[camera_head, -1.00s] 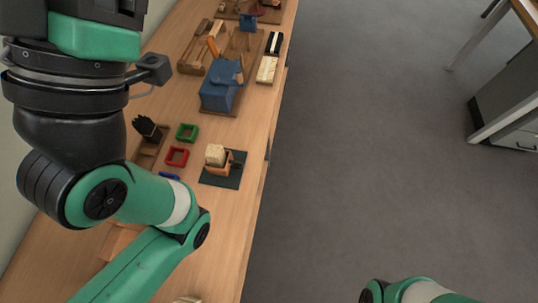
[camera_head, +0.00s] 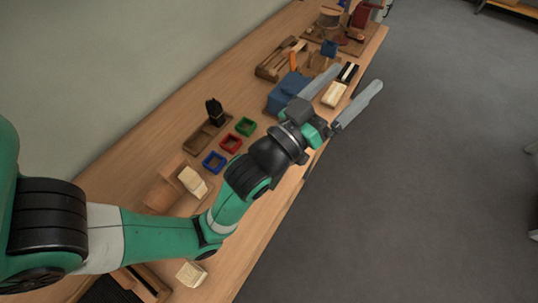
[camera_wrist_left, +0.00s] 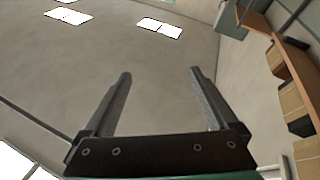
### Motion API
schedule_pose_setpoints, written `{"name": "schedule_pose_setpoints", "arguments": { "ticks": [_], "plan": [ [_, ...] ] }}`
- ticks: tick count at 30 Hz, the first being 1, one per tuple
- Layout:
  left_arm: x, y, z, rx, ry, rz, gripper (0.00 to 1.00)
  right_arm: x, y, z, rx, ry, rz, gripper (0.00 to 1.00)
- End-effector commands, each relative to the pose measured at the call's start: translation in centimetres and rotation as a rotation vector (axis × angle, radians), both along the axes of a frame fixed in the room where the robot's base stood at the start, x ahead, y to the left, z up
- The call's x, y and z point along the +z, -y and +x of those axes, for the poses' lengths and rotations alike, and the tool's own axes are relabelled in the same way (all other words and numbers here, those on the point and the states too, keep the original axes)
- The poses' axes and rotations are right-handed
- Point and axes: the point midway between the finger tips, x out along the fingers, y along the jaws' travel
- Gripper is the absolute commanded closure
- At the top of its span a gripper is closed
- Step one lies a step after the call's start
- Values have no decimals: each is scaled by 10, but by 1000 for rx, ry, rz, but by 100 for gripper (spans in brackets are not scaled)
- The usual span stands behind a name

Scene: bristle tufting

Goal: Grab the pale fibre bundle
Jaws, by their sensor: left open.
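Several pale bundles show in the head view, and I cannot tell for certain which is meant. One pale fibre bundle (camera_head: 334,94) lies near the bench's front edge, beside a dark one (camera_head: 348,72). Another pale bundle (camera_head: 193,182) rests by a wooden block, and a third (camera_head: 191,274) lies near the front at the bottom. My left gripper (camera_head: 358,76) is open and empty, its fingers on either side of the first bundle in the picture, seemingly above it. In the left wrist view its open fingers (camera_wrist_left: 160,75) show no bundle between them. My right gripper is out of view.
A blue box (camera_head: 286,92) stands left of my left gripper. Green (camera_head: 245,126), red (camera_head: 231,143) and blue (camera_head: 214,162) frames lie on the wooden bench (camera_head: 125,165), near a holder with black bristles (camera_head: 214,112). Open floor lies right of the bench.

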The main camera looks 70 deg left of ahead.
Motion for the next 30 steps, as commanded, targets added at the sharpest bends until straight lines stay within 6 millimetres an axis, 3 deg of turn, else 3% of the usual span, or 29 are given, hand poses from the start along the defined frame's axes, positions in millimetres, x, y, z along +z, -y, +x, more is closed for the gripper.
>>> {"name": "schedule_pose_setpoints", "arguments": {
  "ticks": [5,9,13,16,20,23,30],
  "plan": [
    [-111,-35,-27,110,-241,-37,7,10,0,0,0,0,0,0],
    [-212,-60,-88,213,-489,-60,7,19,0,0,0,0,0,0],
    [-276,-71,-149,281,-676,-72,7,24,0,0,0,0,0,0],
    [-299,-72,-176,305,-750,-77,7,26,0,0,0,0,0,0],
    [-306,-72,-185,312,-774,-79,7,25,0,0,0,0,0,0],
    [-309,-75,-180,312,-771,-80,7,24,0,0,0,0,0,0],
    [-326,-100,-146,312,-768,-80,7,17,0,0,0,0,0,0]
  ]
}}
